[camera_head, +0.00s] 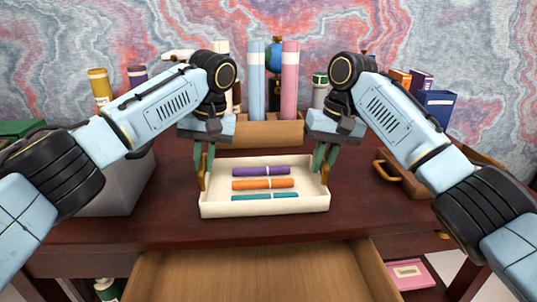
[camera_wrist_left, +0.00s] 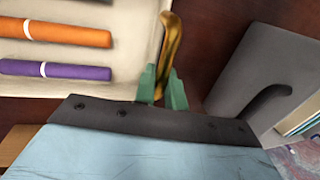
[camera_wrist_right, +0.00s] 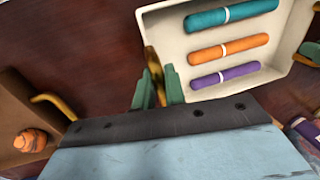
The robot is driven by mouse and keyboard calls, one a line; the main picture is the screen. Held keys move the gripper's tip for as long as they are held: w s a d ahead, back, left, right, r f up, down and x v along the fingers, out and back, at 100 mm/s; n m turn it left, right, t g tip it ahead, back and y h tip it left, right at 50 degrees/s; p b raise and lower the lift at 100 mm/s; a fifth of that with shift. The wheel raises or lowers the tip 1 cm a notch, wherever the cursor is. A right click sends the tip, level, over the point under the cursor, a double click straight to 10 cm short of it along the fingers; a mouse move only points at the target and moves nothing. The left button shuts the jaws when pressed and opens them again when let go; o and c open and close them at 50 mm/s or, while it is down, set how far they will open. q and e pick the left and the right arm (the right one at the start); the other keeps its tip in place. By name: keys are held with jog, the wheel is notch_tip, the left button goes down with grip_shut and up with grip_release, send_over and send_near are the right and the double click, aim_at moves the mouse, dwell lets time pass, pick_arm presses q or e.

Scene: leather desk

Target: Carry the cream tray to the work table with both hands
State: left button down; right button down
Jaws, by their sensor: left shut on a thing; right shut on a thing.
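The cream tray (camera_head: 262,208) is in the middle of the head view, over the dark red-brown desk. It holds a purple marker (camera_head: 261,171), an orange marker (camera_head: 263,184) and a teal marker (camera_head: 265,196). My left gripper (camera_head: 203,172) is shut on the gold handle at the tray's left end; that handle (camera_wrist_left: 172,45) shows between the green fingers in the left wrist view. My right gripper (camera_head: 325,165) is shut on the right handle (camera_wrist_right: 153,63), partly hidden by the fingers. I cannot tell whether the tray touches the desk.
An open, empty wooden drawer (camera_head: 250,275) juts out in front. A grey box (camera_head: 122,185) stands at the left, and a brown handled tray (camera_head: 393,172) at the right. A wooden holder (camera_head: 270,131) with blue and pink rolls is behind. A pink item (camera_head: 409,274) lies lower right.

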pick_arm(q)
jog(key=c, duration=1.5)
grip_release()
pick_arm(e)
jog(key=c, duration=1.5)
grip_release()
pick_arm(q)
jog(key=shift+o, duration=0.2)
pick_arm(e)
jog(key=shift+o, duration=0.2)
pick_arm(q)
notch_tip(320, 180, up, 12)
jog(key=d, duration=0.2)
jog(key=shift+w+d+f, duration=0.15)
pick_arm(e)
notch_tip(320, 180, up, 12)
jog(key=d, duration=0.2)
jog(key=shift+w+d, duration=0.15)
jog(key=shift+d, duration=0.05)
jog(key=shift+f, duration=0.15)
